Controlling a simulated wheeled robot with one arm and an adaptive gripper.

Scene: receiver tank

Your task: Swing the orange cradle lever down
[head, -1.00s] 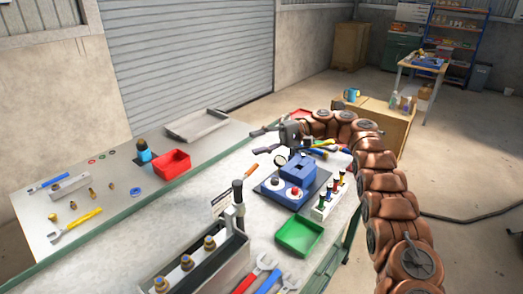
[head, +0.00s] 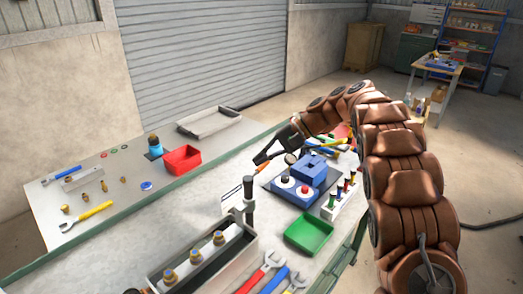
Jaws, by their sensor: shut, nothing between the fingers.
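A thin orange piece (head: 231,194) shows beside the black-handled grey upright (head: 249,197), at the end of the grey trough (head: 208,262). I cannot tell for certain that it is the cradle lever. My gripper (head: 259,163) is shut and empty above the bench, behind and slightly right of the upright and apart from it. Some orange shows at its fingertips; whether it belongs to the gripper is unclear. The blue block fixture (head: 312,172) with a round gauge stands right of my gripper.
Several brass fittings stand in the trough. A green tray (head: 309,234), a rack of colored-handled tools (head: 343,198) and wrenches (head: 262,272) lie on the right and front. A red bin (head: 182,160) sits on the left bench. The bench middle (head: 190,205) is clear.

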